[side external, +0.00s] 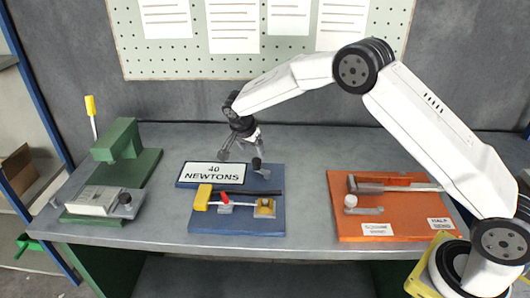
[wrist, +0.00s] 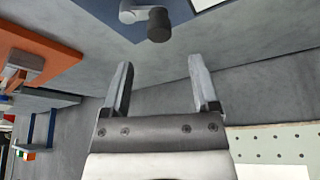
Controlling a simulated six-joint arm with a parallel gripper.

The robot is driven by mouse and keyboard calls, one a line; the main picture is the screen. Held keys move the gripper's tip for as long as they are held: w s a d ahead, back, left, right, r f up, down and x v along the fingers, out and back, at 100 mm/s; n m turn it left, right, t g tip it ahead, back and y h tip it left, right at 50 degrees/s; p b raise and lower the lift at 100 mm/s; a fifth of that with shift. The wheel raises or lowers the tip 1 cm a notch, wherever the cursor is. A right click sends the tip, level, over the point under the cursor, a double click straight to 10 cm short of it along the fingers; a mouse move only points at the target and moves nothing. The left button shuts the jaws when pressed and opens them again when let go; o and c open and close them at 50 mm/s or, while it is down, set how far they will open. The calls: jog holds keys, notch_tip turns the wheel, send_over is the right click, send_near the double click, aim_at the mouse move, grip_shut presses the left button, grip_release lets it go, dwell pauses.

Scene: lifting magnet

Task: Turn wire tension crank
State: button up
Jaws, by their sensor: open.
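The crank is a small grey arm with a black upright knob (side external: 256,164) at the back right of the blue board (side external: 272,183). In the wrist view the black knob (wrist: 159,25) and its grey arm (wrist: 130,12) show at the top, just beyond the gap between the fingers. My gripper (side external: 241,151) is open and empty, above and a little behind the board. Its two fingers (wrist: 158,68) are spread apart and do not touch the knob in the wrist view.
A "40 NEWTONS" sign (side external: 212,174) stands left of the crank. A yellow block (side external: 202,197), a red-handled part (side external: 224,203) and a black bar lie in front. A green press (side external: 119,145) stands left; an orange board (side external: 345,222) lies right. A pegboard (side external: 200,70) hangs behind.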

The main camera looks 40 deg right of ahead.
aim_at(256, 160)
jog(key=n, duration=0.2)
jog(key=s+n+t+y, duration=0.1)
jog(key=n, duration=0.2)
jog(key=d+n+t+y, duration=0.1)
jog(key=n, duration=0.2)
jog(key=shift+s+d, duration=0.1)
jog(key=shift+s, duration=0.3)
jog(key=shift+w+f, duration=0.1)
jog(key=shift+f, duration=0.05)
jog(key=shift+x, duration=3.7)
jog(key=shift+c, duration=0.2)
jog(key=shift+w, duration=0.1)
grip_shut()
